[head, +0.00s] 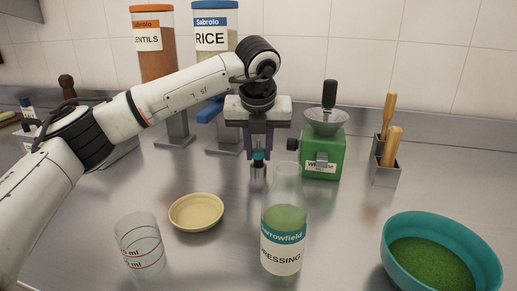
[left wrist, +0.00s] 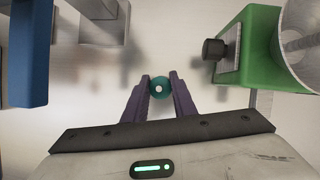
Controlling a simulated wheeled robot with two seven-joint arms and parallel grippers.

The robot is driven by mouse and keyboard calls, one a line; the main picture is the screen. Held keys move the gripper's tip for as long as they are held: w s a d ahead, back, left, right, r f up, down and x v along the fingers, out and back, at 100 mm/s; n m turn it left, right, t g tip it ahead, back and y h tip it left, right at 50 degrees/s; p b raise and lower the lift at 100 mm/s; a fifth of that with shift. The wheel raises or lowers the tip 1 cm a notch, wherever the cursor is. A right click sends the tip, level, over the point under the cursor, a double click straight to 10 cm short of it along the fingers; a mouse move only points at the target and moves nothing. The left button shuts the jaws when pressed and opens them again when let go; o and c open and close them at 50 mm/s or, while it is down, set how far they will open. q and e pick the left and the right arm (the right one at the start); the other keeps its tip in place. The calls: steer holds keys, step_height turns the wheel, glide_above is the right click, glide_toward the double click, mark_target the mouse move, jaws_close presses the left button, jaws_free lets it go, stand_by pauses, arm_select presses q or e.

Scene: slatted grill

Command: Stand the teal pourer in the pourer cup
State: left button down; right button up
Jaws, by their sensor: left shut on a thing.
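My left gripper (head: 258,148) points down at the back middle of the counter, its purple fingers shut on the teal pourer (head: 258,156). The left wrist view shows the round teal top of the pourer (left wrist: 159,86) between the fingertips (left wrist: 160,80). A small grey metal cup (head: 258,173), which looks like the pourer cup, stands directly below in the head view. The pourer's lower end meets or overlaps the cup's top there; I cannot tell how deep it sits. In the left wrist view the cup is hidden under the pourer. My right gripper is not in view.
A green grinder (head: 322,158) stands close right of the gripper, and dispensers (head: 157,50) stand behind left. A dressing bottle (head: 284,235) is in front, with a cream dish (head: 196,212), a clear measuring cup (head: 140,243) and a teal bowl (head: 440,252) nearby.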

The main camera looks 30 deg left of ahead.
arm_select(q)
steer(key=shift+f, duration=0.4)
steer(key=c, duration=1.5)
jaws_free()
steer(key=shift+s, duration=0.1)
steer(key=shift+o, duration=0.6)
steer(key=v, duration=1)
